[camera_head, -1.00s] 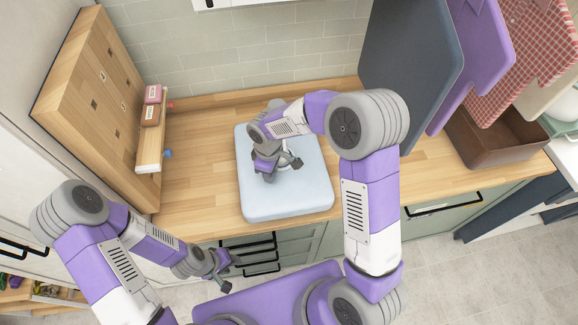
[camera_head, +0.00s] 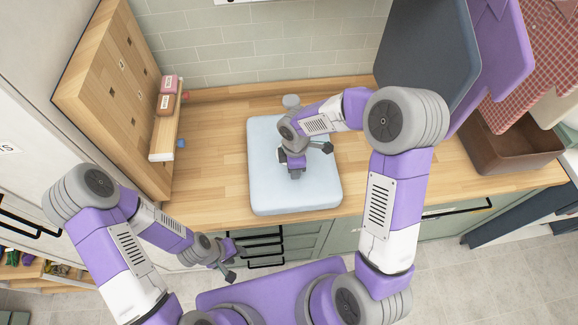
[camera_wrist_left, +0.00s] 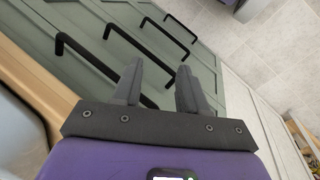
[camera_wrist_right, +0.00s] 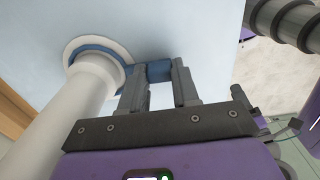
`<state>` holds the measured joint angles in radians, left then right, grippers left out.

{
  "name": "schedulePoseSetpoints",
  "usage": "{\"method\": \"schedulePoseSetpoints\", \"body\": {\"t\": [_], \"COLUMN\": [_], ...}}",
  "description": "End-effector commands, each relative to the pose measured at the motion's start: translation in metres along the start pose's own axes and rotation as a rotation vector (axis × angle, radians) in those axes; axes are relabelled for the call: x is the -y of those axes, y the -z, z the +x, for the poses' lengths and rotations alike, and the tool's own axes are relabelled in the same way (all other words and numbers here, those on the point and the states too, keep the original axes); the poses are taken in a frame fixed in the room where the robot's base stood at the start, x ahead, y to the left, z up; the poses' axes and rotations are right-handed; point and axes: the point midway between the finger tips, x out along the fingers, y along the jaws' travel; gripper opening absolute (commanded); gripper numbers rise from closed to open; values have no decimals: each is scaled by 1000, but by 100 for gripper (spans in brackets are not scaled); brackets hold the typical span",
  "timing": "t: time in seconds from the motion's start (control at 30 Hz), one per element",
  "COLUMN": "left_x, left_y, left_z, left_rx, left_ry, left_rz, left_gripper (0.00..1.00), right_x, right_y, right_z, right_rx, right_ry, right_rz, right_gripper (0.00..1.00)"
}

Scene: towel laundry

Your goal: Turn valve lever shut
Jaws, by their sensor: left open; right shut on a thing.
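The valve lever (camera_wrist_right: 159,71) is a short blue bar. In the right wrist view it sticks out from a blue ring around the foot of a white pipe (camera_wrist_right: 75,105). My right gripper (camera_wrist_right: 160,85) is shut on the lever's outer end, beside the pipe. In the head view my right gripper (camera_head: 293,173) is over the pale blue slab (camera_head: 290,202), and the lever is hidden there by my arm. My left gripper (camera_head: 231,264) is open and empty in front of the counter. Its two spread fingers show in the left wrist view (camera_wrist_left: 158,85).
A wooden board with a shelf (camera_head: 164,138) stands at the left of the wooden counter (camera_head: 215,175). A brown bin (camera_head: 510,150) and hanging cloths are at the right. Drawers with black handles (camera_wrist_left: 90,64) face my left gripper. The counter left of the slab is clear.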

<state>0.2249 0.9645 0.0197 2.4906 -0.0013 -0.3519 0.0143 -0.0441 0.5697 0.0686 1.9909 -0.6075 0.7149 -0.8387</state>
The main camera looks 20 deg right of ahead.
Motion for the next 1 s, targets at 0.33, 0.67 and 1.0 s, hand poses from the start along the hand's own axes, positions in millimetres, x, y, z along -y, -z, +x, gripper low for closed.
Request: {"method": "schedulePoseSetpoints", "body": {"t": [0.33, 0.67, 1.0], "left_x": [0, 0, -1], "left_y": [0, 0, 0], "left_z": [0, 0, -2], "left_rx": [0, 0, 0], "left_ry": [0, 0, 0], "left_rz": [0, 0, 0], "left_gripper": [43, 43, 43], "right_x": [-1, 0, -1], "right_y": [0, 0, 0], "right_z": [-1, 0, -26], "right_rx": [2, 2, 0], "right_ry": [-2, -1, -5], "right_rz": [-7, -4, -4], "right_gripper": [0, 56, 56]}}
